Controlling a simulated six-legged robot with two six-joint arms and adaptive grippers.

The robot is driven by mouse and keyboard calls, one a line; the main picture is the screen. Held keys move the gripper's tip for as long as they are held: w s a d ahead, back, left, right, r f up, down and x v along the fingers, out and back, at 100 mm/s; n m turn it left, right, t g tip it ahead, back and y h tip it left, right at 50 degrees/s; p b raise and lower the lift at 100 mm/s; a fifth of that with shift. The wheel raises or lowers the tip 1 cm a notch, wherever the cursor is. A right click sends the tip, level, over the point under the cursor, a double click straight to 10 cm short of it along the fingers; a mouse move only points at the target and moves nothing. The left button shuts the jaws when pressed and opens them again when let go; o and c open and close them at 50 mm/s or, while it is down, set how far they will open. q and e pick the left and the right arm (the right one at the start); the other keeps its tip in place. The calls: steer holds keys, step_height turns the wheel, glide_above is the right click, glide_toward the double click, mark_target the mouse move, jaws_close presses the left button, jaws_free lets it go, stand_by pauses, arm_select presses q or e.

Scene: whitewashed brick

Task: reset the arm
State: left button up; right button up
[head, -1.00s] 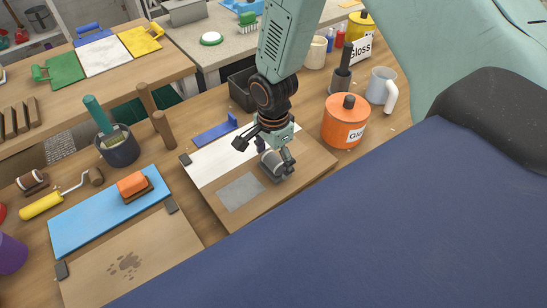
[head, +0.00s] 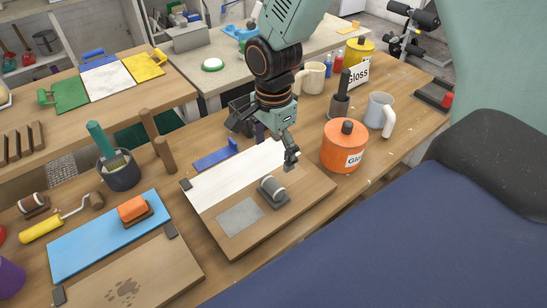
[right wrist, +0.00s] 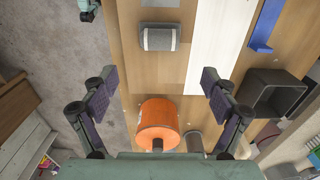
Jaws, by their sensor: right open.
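My right gripper (head: 264,145) is open and empty above the wooden board (head: 310,190), its fingers pointing down. In the right wrist view the two fingers (right wrist: 156,88) are spread wide with nothing between them. A grey block with a pale band (head: 272,190) rests on the board below the gripper, apart from the fingers. The block also shows ahead of the fingers in the right wrist view (right wrist: 158,38).
An orange pot (head: 344,146) stands right of the board, close to my right arm. A grey mug (head: 379,112) and a dark open bin (head: 243,108) stand near. A blue board (head: 95,245) with an orange-topped block (head: 133,209) lies to the left.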

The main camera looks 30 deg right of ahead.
mark_target(273, 182)
steer(key=shift+r, duration=0.1)
step_height(273, 182, down, 12)
steer(key=shift+f+b, duration=0.15)
steer(key=shift+b, duration=0.3)
steer(key=shift+w+r, duration=0.15)
steer(key=shift+r, duration=0.3)
steer(key=shift+s+r, duration=0.2)
steer(key=shift+r, duration=0.2)
steer(key=shift+f, duration=0.1)
